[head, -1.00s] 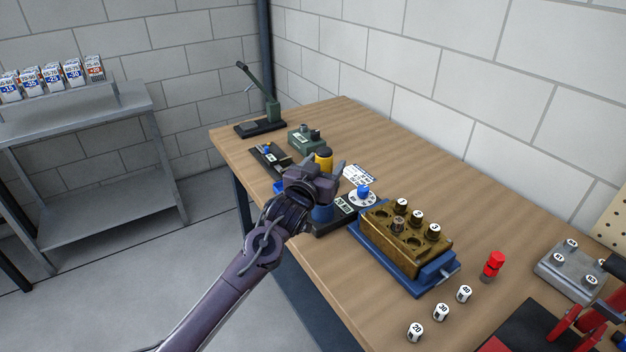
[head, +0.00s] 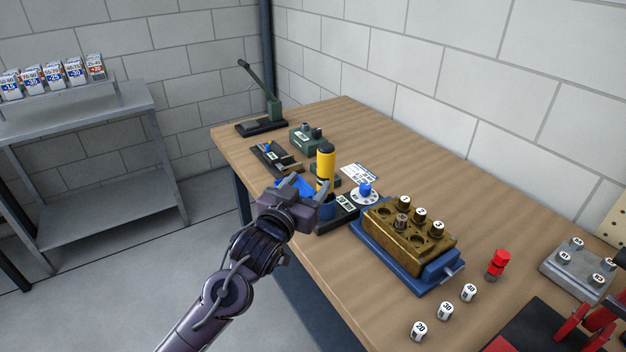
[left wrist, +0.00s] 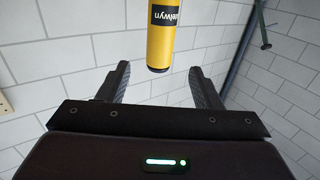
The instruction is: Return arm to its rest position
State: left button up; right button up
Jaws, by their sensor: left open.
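My left gripper (head: 309,192) is open and empty at the front edge of the bench, beside a yellow cylinder with a black top (head: 325,165). The cylinder stands upright in a dark blue holder on a black base (head: 345,212). In the left wrist view the yellow cylinder (left wrist: 160,38) shows beyond the two spread fingers (left wrist: 160,85), apart from them. My left forearm reaches in from the bottom left of the head view. My right gripper is not in view.
A brass block (head: 408,236) on a blue base sits mid-bench, with a red piece (head: 497,263) and numbered weights (head: 445,311) nearby. A green lever press (head: 262,105) stands at the far end. A grey shelf (head: 95,120) stands left, with open floor between.

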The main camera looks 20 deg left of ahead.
pick_arm(q)
jog(key=s+d+f+m+g+y, duration=0.1)
jog(key=s+f+g, duration=0.6)
jog(key=s+f, duration=0.5)
jog(key=s+d+f+g, duration=0.1)
jog(key=s+f+g, duration=0.7)
jog(key=s, duration=0.7)
notch_tip(320, 180, down, 30)
jog(key=s, duration=0.3)
jog(key=s+a+f+g, duration=0.2)
jog(key=s+a+f, duration=0.1)
jog(key=s+f, duration=1.4)
jog(key=shift+s+a+m, duration=0.15)
jog(key=shift+s+m, duration=0.15)
jog(key=shift+s, duration=0.6)
